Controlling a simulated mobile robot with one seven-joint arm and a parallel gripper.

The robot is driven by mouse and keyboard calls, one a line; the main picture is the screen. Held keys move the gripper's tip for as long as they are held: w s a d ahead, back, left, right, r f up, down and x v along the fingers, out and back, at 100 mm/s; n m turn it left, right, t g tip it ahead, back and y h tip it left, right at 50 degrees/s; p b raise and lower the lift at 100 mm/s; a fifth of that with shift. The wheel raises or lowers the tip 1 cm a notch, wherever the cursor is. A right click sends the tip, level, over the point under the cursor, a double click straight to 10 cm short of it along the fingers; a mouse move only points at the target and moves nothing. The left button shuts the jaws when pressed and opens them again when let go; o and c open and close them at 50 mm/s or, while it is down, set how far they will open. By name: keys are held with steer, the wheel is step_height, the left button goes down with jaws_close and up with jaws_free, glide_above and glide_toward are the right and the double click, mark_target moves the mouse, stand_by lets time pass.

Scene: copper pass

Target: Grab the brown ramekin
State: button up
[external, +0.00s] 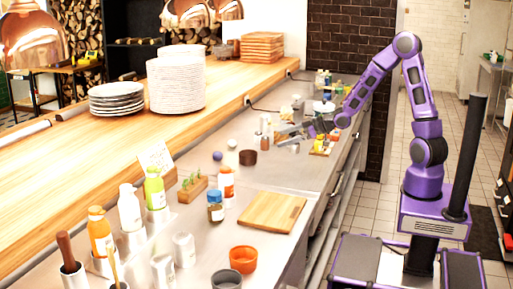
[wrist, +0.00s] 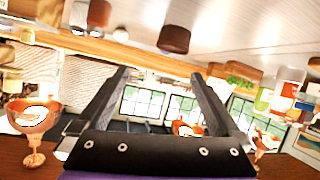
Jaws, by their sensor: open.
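The brown ramekin (external: 248,157) is a small dark cup on the steel counter, beside a pale ball and a purple ball. It also shows in the wrist view (wrist: 173,38), where the scene looks turned over; there it is beyond my fingertips, near the top middle. My gripper (wrist: 160,74) is open, with nothing between its fingers. In the external view my gripper (external: 291,133) is low over the counter, farther back and to the right of the ramekin, apart from it. Its fingers are small and hard to make out there.
A wooden board (external: 272,212), an orange bowl (external: 243,259) and several bottles stand nearer the camera. Small bottles and jars crowd the counter around and behind my gripper. A wooden shelf with plate stacks (external: 176,82) runs along the left. Bare steel lies right of the ramekin.

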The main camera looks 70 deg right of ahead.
steer(key=s+m, duration=0.1)
steer(key=s, duration=0.3)
steer(key=b, duration=0.3)
glide_toward(252, 152)
steer(key=a, duration=0.1)
steer(key=w+a, duration=0.1)
steer(key=a+f, duration=0.1)
steer(key=shift+w+a+t+y, duration=0.1)
steer(key=shift+w+t+y, duration=0.3)
steer(key=shift+x, duration=3.2)
steer(key=shift+r, duration=0.2)
steer(key=c, duration=1.1)
